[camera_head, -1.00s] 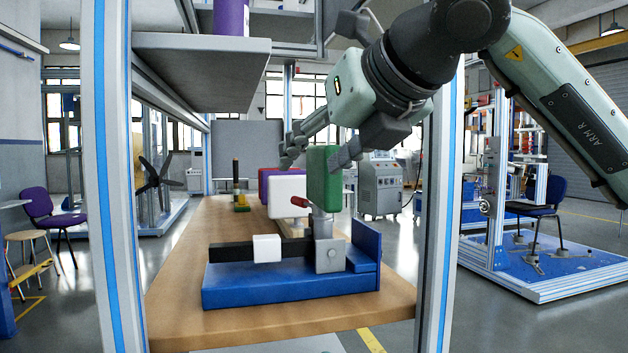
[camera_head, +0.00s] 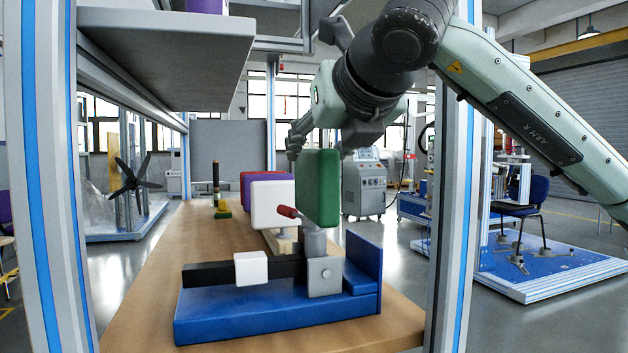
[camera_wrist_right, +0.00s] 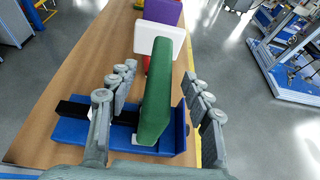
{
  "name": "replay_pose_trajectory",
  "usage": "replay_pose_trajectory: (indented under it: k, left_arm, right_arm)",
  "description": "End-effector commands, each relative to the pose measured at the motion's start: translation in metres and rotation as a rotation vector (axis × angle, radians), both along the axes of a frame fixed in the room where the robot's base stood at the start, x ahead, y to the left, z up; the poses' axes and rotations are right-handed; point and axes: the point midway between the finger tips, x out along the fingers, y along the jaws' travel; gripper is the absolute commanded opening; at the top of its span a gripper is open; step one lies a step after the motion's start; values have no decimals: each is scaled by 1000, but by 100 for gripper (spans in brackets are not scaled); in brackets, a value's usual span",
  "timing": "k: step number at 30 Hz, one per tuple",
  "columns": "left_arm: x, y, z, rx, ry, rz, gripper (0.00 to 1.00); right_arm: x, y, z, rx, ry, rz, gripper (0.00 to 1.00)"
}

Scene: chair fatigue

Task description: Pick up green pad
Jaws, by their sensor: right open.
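The green pad (camera_head: 319,188) stands upright on a grey post of the blue fixture (camera_head: 275,312). It also shows in the right wrist view (camera_wrist_right: 158,100). My right gripper (camera_head: 318,143) reaches in from the upper right, at the top of the pad. In the right wrist view my right gripper (camera_wrist_right: 160,78) is open, with fingers on both sides of the pad and visible gaps between. The pad hides part of the gripper in the head view. My left gripper is not in view.
A white pad (camera_head: 270,203) and a purple pad (camera_head: 252,180) stand behind on the wooden table (camera_head: 150,290). A red handle (camera_head: 288,211) and white block (camera_head: 250,268) sit by the fixture. Frame posts (camera_head: 45,180) and a grey shelf (camera_head: 170,40) bound the space.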

Motion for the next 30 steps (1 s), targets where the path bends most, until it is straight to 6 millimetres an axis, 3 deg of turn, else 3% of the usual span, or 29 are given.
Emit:
replay_pose_trajectory:
  k: [6,14,26,30]
  left_arm:
    - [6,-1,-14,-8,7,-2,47]
    - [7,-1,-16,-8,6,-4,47]
    - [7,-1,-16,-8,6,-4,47]
    - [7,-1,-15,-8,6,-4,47]
  right_arm:
    - [25,7,-11,-1,3,1,50]
    - [28,8,-13,0,1,2,50]
    - [28,8,-12,0,1,2,2]
    - [28,8,-12,0,1,2,0]
